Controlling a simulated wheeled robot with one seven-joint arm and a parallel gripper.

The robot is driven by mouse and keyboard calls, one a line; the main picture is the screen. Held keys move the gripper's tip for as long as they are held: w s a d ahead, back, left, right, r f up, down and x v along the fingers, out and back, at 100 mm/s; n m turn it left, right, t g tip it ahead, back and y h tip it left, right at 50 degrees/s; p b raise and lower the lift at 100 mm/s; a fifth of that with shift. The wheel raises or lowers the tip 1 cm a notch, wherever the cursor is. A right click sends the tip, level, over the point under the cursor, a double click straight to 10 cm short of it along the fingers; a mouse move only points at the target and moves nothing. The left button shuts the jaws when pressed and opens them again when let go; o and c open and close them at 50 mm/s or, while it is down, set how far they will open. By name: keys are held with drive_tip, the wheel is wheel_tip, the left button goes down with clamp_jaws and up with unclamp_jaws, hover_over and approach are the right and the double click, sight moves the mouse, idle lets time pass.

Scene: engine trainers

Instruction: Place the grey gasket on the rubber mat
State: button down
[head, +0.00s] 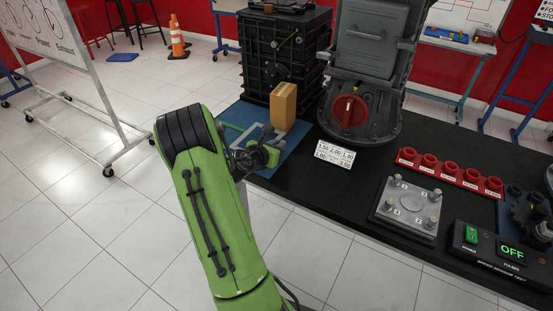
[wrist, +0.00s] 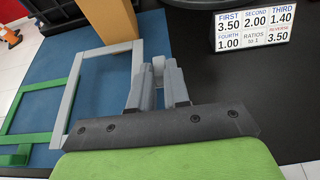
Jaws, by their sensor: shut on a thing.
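The grey gasket (wrist: 68,100) is a flat rectangular frame, seen over the blue mat (wrist: 38,72) in the wrist view. My gripper (wrist: 158,75) is shut on a small grey part at the gasket's right side, between its two fingers. The gasket lies flat, very near the mat; I cannot tell whether it touches. In the head view my gripper (head: 265,152) is at the near edge of the blue mat (head: 287,152), and my arm hides part of the gasket.
A green frame (wrist: 72,88) lies left of the grey gasket, partly overlapping it in view. A tan box (head: 284,107) stands behind on the mat. A ratio card (head: 334,154) is to the right on the black bench (head: 345,190). A black crate-like block (head: 283,55) stands farther back.

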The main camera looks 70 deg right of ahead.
wheel_tip(320, 180, down, 4)
drive_tip(key=shift+r+b, duration=0.25)
drive_tip(key=shift+b, duration=0.35)
drive_tip(key=shift+r, duration=0.15)
drive_tip(key=c, duration=1.5)
unclamp_jaws()
drive_tip(key=shift+c, duration=0.2)
drive_tip(key=o, duration=0.4)
drive_tip(key=shift+o, duration=0.2)
